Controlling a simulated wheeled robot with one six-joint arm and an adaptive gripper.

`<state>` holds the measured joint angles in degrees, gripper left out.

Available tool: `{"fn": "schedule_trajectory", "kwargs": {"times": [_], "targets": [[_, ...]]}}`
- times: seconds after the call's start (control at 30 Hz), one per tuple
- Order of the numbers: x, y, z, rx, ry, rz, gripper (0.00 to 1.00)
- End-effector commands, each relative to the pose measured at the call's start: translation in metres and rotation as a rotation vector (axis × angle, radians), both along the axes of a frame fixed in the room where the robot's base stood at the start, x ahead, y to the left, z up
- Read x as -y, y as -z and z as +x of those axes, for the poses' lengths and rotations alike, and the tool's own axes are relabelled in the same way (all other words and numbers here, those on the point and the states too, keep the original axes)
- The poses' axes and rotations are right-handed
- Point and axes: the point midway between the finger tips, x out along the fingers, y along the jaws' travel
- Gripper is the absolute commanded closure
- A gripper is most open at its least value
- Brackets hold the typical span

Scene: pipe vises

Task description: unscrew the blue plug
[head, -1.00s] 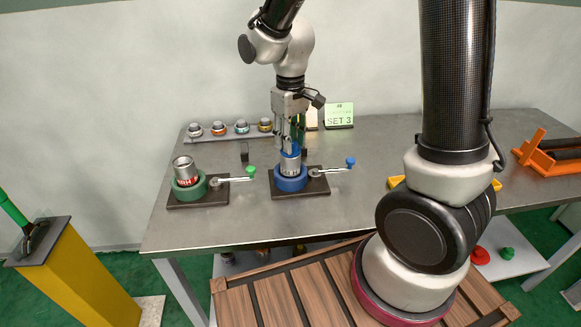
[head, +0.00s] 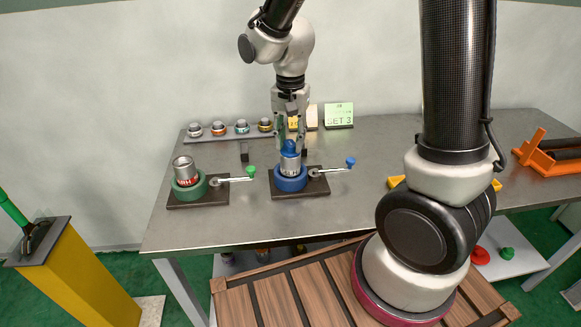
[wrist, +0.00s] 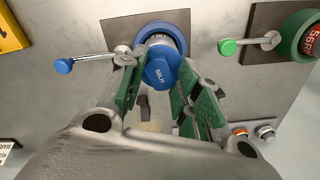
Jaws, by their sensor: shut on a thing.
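The blue plug (head: 289,147) sits upright on top of a short metal pipe (head: 291,163), which stands in the blue vise (head: 290,184). In the wrist view the plug (wrist: 160,69) is a blue hexagonal head marked "56LH". My gripper (head: 290,141) points straight down over it. In the wrist view its green-padded fingers (wrist: 158,84) lie on both sides of the plug, shut on it. The blue vise's lever has a blue knob (head: 350,162) and points right. Whether the plug's thread shows is hidden.
A green vise (head: 188,189) with a red-banded pipe (head: 184,168) and green-knobbed lever (head: 250,172) stands to the left. A rack of several fittings (head: 219,130) and a "SET 3" sign (head: 339,115) are behind. An orange rack (head: 545,152) is far right.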

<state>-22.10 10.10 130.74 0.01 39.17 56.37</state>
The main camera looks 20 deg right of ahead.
Motion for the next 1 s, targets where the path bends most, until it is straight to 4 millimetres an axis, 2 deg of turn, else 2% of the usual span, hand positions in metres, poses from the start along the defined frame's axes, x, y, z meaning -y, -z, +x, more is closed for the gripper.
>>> {"fn": "schedule_trajectory", "kwargs": {"times": [0.2, 0.33, 0.47, 0.67, 0.7, 0.77, 0.8, 1.0], "targets": [[-0.0001, -0.0005, 0.0004, 0.001, 0.398, 0.000, 0.96], [-0.0001, -0.0007, 0.0004, 0.001, 0.599, 0.001, 0.96], [-0.0001, -0.0007, 0.0004, 0.001, 0.693, 0.001, 0.96], [-0.0002, -0.0007, 0.0005, 0.002, 0.701, 0.001, 0.96], [-0.0002, -0.0007, 0.0005, 0.002, 0.700, 0.001, 0.64], [-0.0001, -0.0007, 0.0004, 0.002, 0.700, 0.001, 0.53], [-0.0001, -0.0007, 0.0004, 0.001, 0.700, 0.001, 0.49], [0.0000, -0.0006, 0.0002, 0.001, 0.699, 0.001, 0.49]]}}
